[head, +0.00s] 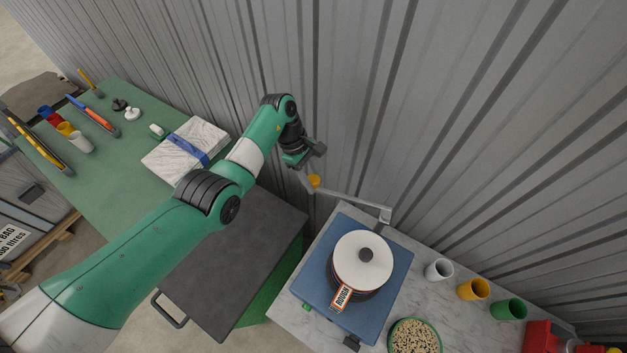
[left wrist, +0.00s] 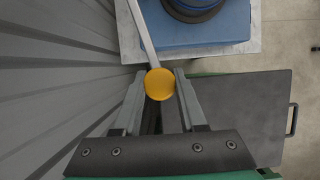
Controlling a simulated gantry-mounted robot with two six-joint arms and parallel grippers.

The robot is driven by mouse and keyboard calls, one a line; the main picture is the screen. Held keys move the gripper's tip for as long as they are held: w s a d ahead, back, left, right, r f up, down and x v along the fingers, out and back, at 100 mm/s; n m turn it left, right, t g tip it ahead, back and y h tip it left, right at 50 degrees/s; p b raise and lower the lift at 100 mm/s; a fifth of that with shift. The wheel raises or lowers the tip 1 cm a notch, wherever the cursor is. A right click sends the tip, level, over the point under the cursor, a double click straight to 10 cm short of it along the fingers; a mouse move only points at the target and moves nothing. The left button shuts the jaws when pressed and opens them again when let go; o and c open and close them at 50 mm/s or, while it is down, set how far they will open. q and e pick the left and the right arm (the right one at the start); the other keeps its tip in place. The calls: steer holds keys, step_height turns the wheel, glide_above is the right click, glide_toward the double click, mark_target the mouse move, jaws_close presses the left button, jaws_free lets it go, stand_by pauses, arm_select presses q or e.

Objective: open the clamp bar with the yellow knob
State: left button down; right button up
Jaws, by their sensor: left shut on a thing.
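The clamp bar (head: 350,198) is a thin grey bar that runs from a bracket (head: 385,214) by the wall to a yellow knob (head: 315,181) at its left end. My left gripper (head: 310,175) is at the knob end of the bar. In the left wrist view the yellow knob (left wrist: 160,84) sits between the two fingertips, and the bar (left wrist: 142,35) leads away from it. My left gripper (left wrist: 160,88) is shut on the knob. The bar stands out over the gap left of the marble-topped table. My right gripper is not in view.
A blue base (head: 395,258) with a white-lidded round pot (head: 362,262) labelled ROUGH stands on the marble top (head: 290,312). Several cups, including a yellow one (head: 473,289), stand to its right. A dark flat panel (head: 225,275) with a handle lies below my left arm.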

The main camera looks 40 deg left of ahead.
arm_select(q)
steer(key=shift+c, duration=2.3)
jaws_free()
steer(key=shift+r, duration=0.1)
steer(key=w+v, duration=0.1)
steer(key=v, duration=1)
steer(key=shift+s+r, duration=0.2)
steer(key=shift+s, duration=0.3)
steer(key=shift+a+p, duration=0.1)
steer(key=shift+p, duration=0.2)
